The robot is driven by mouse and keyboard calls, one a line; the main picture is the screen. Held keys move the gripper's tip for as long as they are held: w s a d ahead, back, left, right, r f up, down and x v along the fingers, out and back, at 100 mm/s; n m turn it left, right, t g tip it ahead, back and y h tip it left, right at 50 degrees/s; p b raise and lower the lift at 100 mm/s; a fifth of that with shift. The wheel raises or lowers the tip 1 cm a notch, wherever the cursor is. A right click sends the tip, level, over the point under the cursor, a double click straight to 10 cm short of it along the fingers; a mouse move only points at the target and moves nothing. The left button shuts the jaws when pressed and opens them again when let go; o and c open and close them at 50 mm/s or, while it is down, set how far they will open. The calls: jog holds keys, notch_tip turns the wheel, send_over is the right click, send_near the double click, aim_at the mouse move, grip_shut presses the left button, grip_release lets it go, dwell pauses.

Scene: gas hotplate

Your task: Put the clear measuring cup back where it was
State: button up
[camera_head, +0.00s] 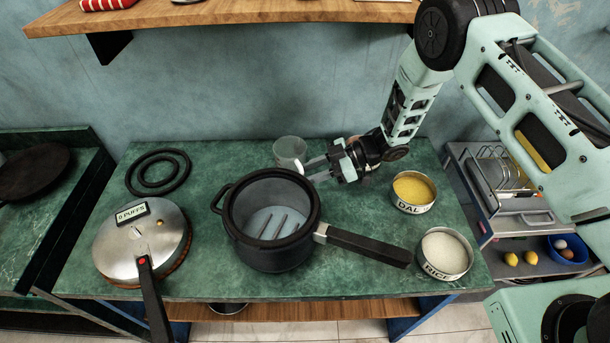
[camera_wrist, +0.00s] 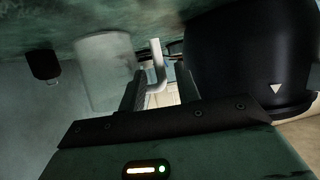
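The clear measuring cup (camera_head: 290,151) stands upright on the green counter, at the back edge behind the black pot. In the wrist view, which is upside down, the cup (camera_wrist: 105,72) is a pale see-through cylinder left of my fingers. Its curved handle (camera_wrist: 156,66) lies between the two fingers, with a gap beside it. My gripper (camera_head: 314,169) reaches in from the right, low beside the cup. Its fingers (camera_wrist: 162,88) look apart, not closed on the handle. Whether either finger touches the handle cannot be told.
The open black pressure cooker pot (camera_head: 272,222) is close in front of my gripper, its long handle pointing right. Its lid (camera_head: 142,243) lies left, by dark rings (camera_head: 158,172). Bowls of dal (camera_head: 413,193) and rice (camera_head: 446,253) stand right. A wooden shelf (camera_head: 220,14) hangs above.

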jog(key=s+b+v, duration=0.1)
jog(key=b+v, duration=0.1)
jog(key=v, duration=0.8)
jog(key=w+a+r+m+t+h, duration=0.2)
jog(key=a+r+m+t+h, duration=0.15)
jog(key=r, duration=0.35)
jog(key=w+a+r+m+t+h, duration=0.2)
jog(key=r+m+t+h, duration=0.15)
jog(key=r, duration=0.25)
jog(key=s+d+r+m+g+h, duration=0.1)
jog(key=s+r+g+h, duration=0.1)
jog(key=s, duration=0.9)
jog(key=s+d+r+m+g+h, duration=0.1)
jog(key=s+d+r+g+h, duration=0.1)
jog(key=s, duration=0.9)
jog(key=s+d+r+m+g+h, duration=0.1)
jog(key=s+d+m+g, duration=0.1)
jog(key=s, duration=1)
jog(key=shift+d+r+h, duration=0.2)
jog(key=shift+r+h, duration=0.2)
